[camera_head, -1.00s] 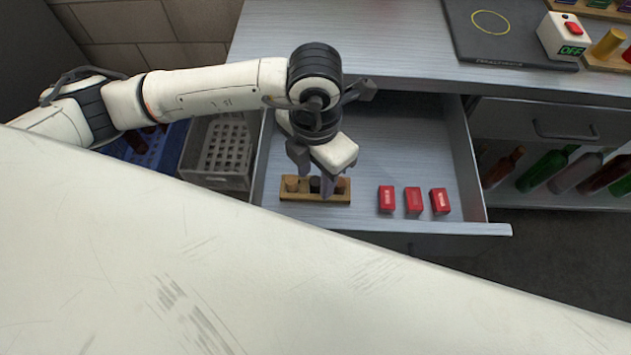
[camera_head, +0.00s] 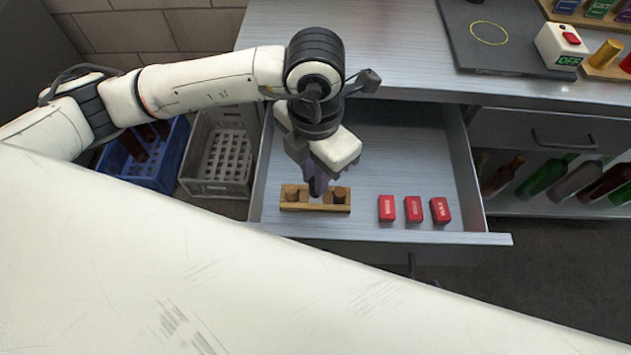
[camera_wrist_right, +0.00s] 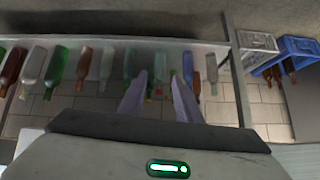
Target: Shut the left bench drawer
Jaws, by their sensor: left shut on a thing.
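The left bench drawer (camera_head: 455,238) is pulled open below the bench top in the head view. In it are a small wooden rack (camera_head: 293,206) with a brown stopper (camera_head: 340,194) at its right and another at its left, and three red boxes (camera_head: 413,209) to the right. My left gripper (camera_head: 316,184) points down over the middle of the rack, shut on a dark stopper (camera_head: 316,189). Whether the stopper is clear of the rack is hard to tell. My right gripper (camera_wrist_right: 158,100) is open and empty in the right wrist view, hanging before a row of bottles.
A grey crate (camera_head: 190,172) and a blue crate (camera_head: 172,184) stand left of the drawer. Bottles (camera_head: 545,172) lie on a shelf below the closed right drawer (camera_head: 560,132). A switch box (camera_head: 556,42) stands on the bench. My own white body part covers the foreground.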

